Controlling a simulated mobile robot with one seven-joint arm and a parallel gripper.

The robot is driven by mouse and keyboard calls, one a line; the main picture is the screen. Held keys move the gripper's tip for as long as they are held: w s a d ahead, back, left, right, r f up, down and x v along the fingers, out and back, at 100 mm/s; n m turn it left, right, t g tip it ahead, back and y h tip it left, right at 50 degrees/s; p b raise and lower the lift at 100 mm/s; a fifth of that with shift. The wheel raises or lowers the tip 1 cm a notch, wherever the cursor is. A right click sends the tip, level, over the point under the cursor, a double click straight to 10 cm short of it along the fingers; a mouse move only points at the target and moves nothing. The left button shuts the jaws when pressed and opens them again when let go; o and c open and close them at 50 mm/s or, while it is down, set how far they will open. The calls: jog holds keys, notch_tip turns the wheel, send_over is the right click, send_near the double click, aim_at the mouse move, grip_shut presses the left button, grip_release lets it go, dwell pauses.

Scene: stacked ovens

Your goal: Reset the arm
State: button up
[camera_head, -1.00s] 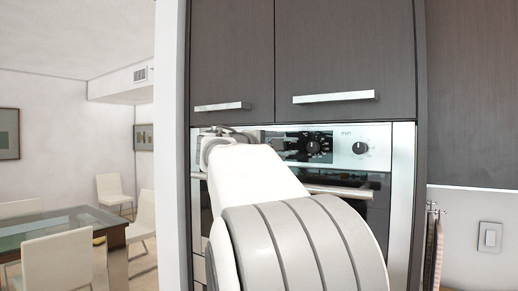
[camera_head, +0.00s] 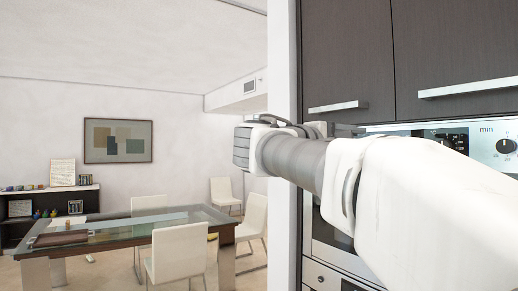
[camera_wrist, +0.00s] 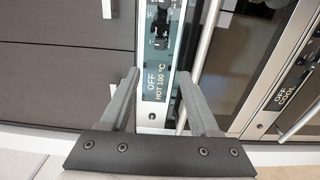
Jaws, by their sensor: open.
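My gripper (camera_wrist: 158,76) is open and empty in the wrist view, its two fingers apart with the oven front behind them. An oven control panel (camera_wrist: 156,84) marked "OFF HOT 100 °C" shows between the fingers. I cannot tell from this view how far the fingers are from it. In the head view my arm (camera_head: 300,160) reaches from the right edge leftward across the ovens. The gripper's fingers cannot be made out there. The upper oven (camera_head: 490,145), with knobs on a steel panel, is partly hidden behind my arm.
Dark cabinets (camera_head: 350,50) with bar handles stand above the oven. A white wall edge (camera_head: 284,80) lies just behind my arm. A glass table (camera_head: 150,226) with white chairs (camera_head: 178,255) stands farther left. A second panel (camera_wrist: 290,88) marked "OFF COOL" shows at the wrist view's right.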

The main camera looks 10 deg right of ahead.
dwell(0.4)
jog(key=s+a+f+y+p, duration=0.1)
jog(key=s+f+y, duration=0.3)
jog(key=f, duration=0.4)
jog(key=s+f+y+p, duration=0.1)
jog(key=s+f+y, duration=0.2)
jog(key=f, duration=0.5)
jog(key=s+a+f+m+y, duration=0.2)
jog(key=s+a+f+y, duration=0.2)
jog(key=f, duration=0.5)
jog(key=s+a+f+m+g+y+p, duration=0.1)
jog(key=s+a+f+m+y, duration=0.1)
jog(key=s+a+f+y, duration=0.3)
jog(key=s+a+f, duration=0.4)
jog(key=a, duration=0.1)
jog(key=shift+m+y+p, duration=0.3)
